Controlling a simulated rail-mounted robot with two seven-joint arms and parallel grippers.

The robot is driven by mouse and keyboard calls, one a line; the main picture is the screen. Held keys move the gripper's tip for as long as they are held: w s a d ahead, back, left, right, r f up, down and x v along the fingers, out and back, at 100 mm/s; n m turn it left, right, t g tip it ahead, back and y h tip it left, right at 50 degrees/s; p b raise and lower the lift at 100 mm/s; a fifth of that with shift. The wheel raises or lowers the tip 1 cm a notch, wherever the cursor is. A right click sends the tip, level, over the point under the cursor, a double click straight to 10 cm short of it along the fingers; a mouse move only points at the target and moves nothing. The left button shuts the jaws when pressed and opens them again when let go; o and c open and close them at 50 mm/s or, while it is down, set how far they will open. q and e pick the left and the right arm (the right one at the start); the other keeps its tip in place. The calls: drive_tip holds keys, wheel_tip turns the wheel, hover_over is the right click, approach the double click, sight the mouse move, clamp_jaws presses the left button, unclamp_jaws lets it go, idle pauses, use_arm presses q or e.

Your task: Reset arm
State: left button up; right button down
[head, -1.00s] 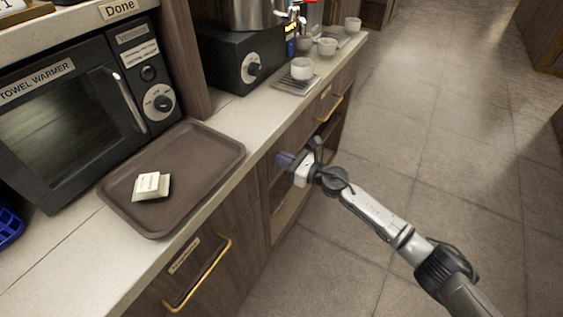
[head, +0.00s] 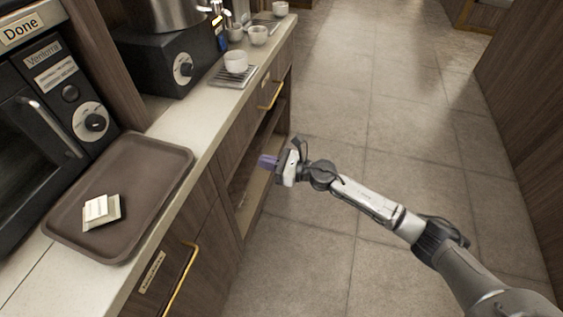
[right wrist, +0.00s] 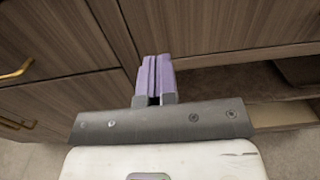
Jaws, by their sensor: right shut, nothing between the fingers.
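My right gripper (head: 268,161) is low in front of the cabinet, beside the open shelf below the counter. Its purple fingers are shut with nothing between them. In the right wrist view the fingers (right wrist: 154,80) lie together, pointing at the wooden cabinet front (right wrist: 185,25). I cannot tell whether they touch it. My right arm comes in from the lower right of the head view. My left gripper is not in view.
A brown tray (head: 150,158) with small pale packets (head: 101,211) lies on the counter. White cups (head: 236,62) stand further along it. Gold handles (head: 184,283) stick out from the cabinet fronts. The tiled floor (head: 400,110) to the right is clear.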

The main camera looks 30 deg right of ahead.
drive_tip(key=v, duration=0.4)
